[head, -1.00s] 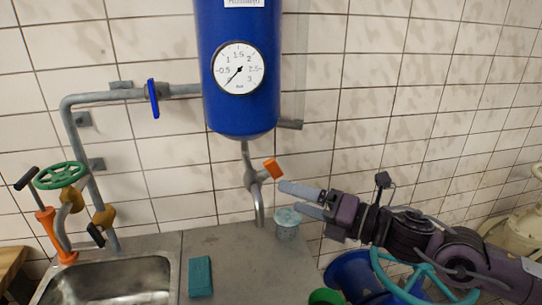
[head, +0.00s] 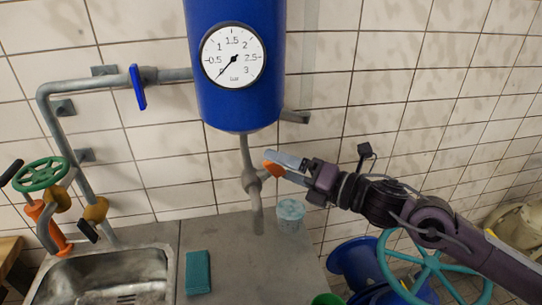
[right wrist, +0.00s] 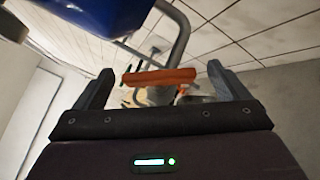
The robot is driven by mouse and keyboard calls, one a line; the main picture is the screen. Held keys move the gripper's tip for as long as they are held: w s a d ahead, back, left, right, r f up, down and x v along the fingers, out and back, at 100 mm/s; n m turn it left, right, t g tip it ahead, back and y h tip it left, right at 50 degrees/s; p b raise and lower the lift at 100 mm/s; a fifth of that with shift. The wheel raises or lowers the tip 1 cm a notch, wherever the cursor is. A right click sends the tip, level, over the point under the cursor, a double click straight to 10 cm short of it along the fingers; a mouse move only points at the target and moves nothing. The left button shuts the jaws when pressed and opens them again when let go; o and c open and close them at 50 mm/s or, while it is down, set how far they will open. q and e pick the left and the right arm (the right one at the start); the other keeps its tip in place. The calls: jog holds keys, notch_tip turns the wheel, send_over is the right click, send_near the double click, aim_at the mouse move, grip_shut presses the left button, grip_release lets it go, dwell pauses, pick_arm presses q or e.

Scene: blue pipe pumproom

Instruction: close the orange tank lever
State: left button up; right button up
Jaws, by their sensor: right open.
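The orange tank lever (head: 274,170) sits on the grey outlet pipe (head: 250,180) below the blue tank (head: 235,100). My right gripper (head: 278,166) is open, with its fingers at the lever, one above it and one below it in the head view. In the right wrist view the lever (right wrist: 160,77) lies across the gap between the fingers of the right gripper (right wrist: 170,90), a little beyond them. I cannot tell whether a finger touches it. My left gripper is not in view.
A gauge (head: 233,55) is on the tank. A light blue cup (head: 290,213) stands on the counter under the right gripper. A teal sponge (head: 198,272) lies beside the sink (head: 100,280). A blue-handled valve (head: 137,87) is on the left pipe. A turquoise wheel (head: 430,265) stands below my right arm.

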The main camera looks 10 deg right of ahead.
aim_at(283, 168)
jog(key=shift+p+x, duration=0.4)
jog(key=shift+x, duration=0.8)
jog(key=shift+w+a+r, duration=0.1)
jog(key=shift+w+a, duration=0.2)
jog(key=shift+a, duration=0.25)
jog(key=shift+w, duration=0.1)
